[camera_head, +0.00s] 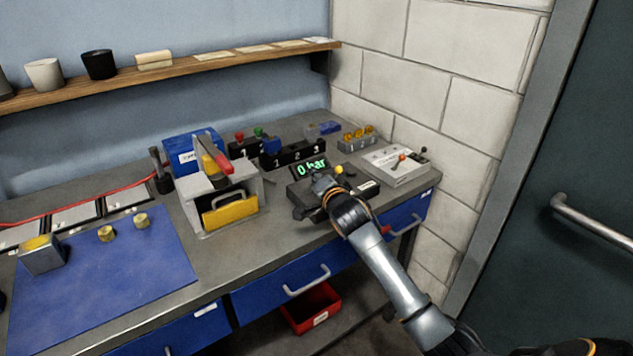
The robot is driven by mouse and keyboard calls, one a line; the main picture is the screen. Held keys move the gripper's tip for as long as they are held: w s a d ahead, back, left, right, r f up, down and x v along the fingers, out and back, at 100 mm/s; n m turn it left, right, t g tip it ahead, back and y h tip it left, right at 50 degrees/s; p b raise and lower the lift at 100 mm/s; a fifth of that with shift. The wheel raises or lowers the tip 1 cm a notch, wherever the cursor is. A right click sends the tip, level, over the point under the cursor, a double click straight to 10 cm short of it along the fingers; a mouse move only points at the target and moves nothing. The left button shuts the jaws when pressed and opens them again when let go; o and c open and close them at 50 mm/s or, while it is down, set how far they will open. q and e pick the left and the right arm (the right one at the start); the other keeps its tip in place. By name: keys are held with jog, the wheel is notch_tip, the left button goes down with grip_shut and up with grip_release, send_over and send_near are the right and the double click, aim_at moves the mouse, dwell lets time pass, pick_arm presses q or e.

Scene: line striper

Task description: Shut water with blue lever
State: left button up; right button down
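A grey metal stand (248,188) on the bench carries a red handle (222,163) and a yellow part. My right gripper (312,203) is low over the front of this box. Its fingers are dark and small, so their opening is unclear. My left gripper is out of view.
A white box with an orange-knobbed lever (397,165) stands at the bench's right end. Numbered blocks (293,153) stand behind the display. A blue mat (110,270) with yellow-topped pieces lies left. A red bin (311,308) sits below. A wall shelf (180,76) runs above.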

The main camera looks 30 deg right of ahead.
jog(key=shift+s+a+f, duration=0.1)
jog(key=shift+a+f, duration=0.15)
jog(key=shift+f, duration=0.25)
jog(key=shift+s+a+f, duration=0.1)
jog(key=shift+a+f, duration=0.1)
jog(key=shift+f, duration=0.25)
jog(key=c, duration=1.5)
grip_release()
jog(key=o, duration=0.4)
jog(key=shift+s+a+r, duration=0.1)
jog(key=shift+s+r, duration=0.15)
jog(key=shift+s+a+r, duration=0.1)
jog(key=shift+r, duration=0.15)
jog(key=shift+d, duration=0.2)
jog(key=v, duration=1.2)
jog(key=shift+r, duration=0.1)
